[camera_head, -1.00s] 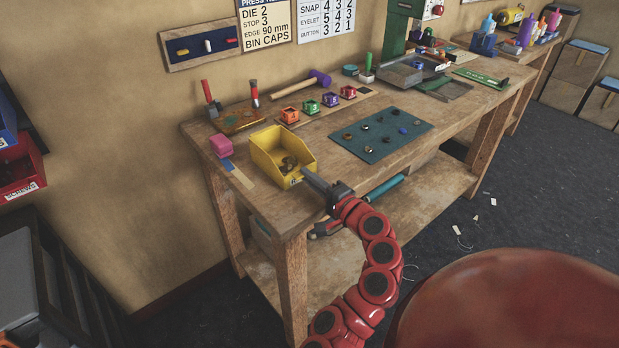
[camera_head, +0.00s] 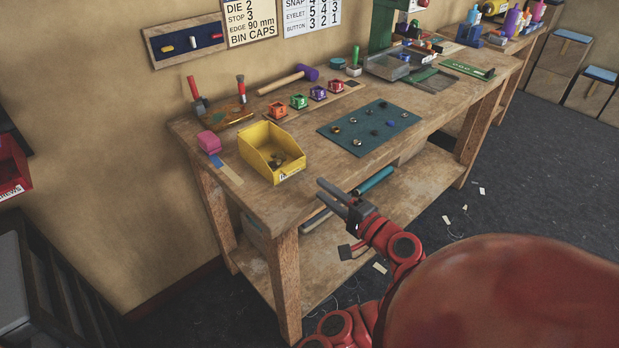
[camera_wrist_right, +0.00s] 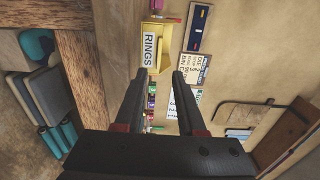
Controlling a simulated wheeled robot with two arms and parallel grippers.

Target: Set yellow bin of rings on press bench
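The yellow bin (camera_head: 286,148) stands upright on the wooden bench (camera_head: 262,206), close to its front left edge. Several small dark rings lie inside it. In the right wrist view the yellow bin (camera_wrist_right: 164,35) shows its white label reading RINGS. My right gripper (camera_head: 321,188) is open and empty, in front of the bench edge, to the lower right of the bin and apart from it. In the right wrist view the two fingers of the right gripper (camera_wrist_right: 159,73) are spread, with the bin beyond them. My left gripper is not in view.
A pink block (camera_head: 208,142) and a blue strip sit left of the bin. Small coloured boxes (camera_head: 299,102) and a mallet (camera_head: 288,79) lie behind it. A teal mat (camera_head: 369,128) with small parts lies right of it. A green press (camera_head: 382,28) stands farther back.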

